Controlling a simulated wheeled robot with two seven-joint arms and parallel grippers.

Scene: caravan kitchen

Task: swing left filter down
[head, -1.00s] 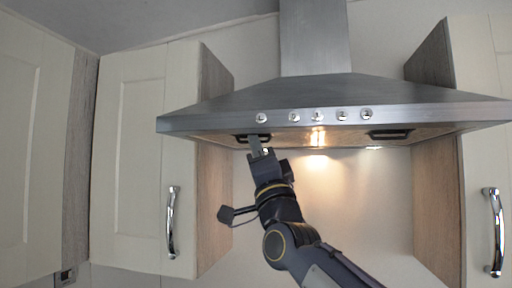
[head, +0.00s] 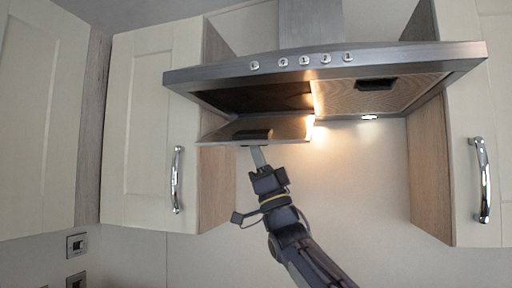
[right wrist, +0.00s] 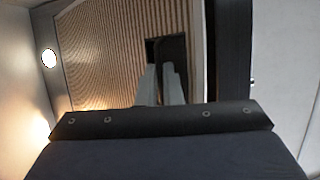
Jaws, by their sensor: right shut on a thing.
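The left filter (head: 290,128) hangs tilted down below the range hood (head: 400,60), with a dark opening above it. Its dark handle (head: 253,134) is on its underside. My right gripper (head: 257,152) reaches up from below and is shut on this handle. In the right wrist view, the fingers (right wrist: 160,85) meet at the dark handle recess (right wrist: 180,50) on the ribbed filter face (right wrist: 110,50). The fingers hide part of the handle. My left gripper is in neither view.
The right filter (head: 410,92) sits flat in the hood with its own dark handle (head: 375,84). Cupboards with chrome handles flank the hood, the left one (head: 140,120) close to the filter. The wall space below the hood (head: 360,180) is clear.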

